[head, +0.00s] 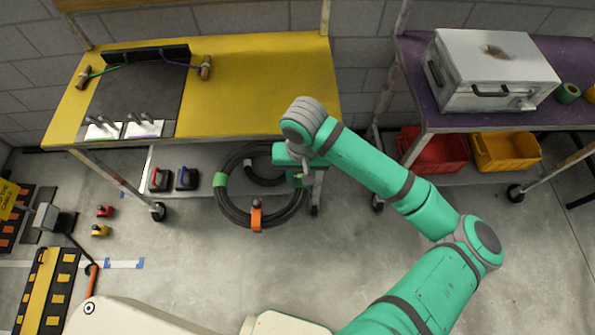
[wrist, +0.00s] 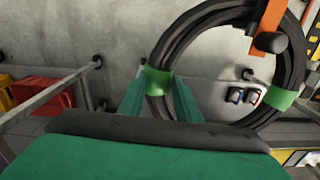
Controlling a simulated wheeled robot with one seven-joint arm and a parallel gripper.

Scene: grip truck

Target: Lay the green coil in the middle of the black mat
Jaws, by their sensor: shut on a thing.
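The coil is a loop of thick black cable (head: 230,211) with green bands and an orange clamp. It is in front of the yellow cart's lower shelf in the head view. My gripper (head: 297,178) is shut on its right side at a green band. In the wrist view, my fingers (wrist: 158,105) straddle a green band of the coil (wrist: 205,20); the orange clamp is at the upper right. The black mat (head: 135,92) lies on the left part of the yellow cart top (head: 275,85), above and left of the coil in the head view.
A black block (head: 145,54) and brown-handled cords (head: 205,66) lie along the mat's back. White plates with dark handles (head: 145,128) sit at its front edge. The mat's middle is clear. A purple cart with a metal box (head: 490,70) stands right.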

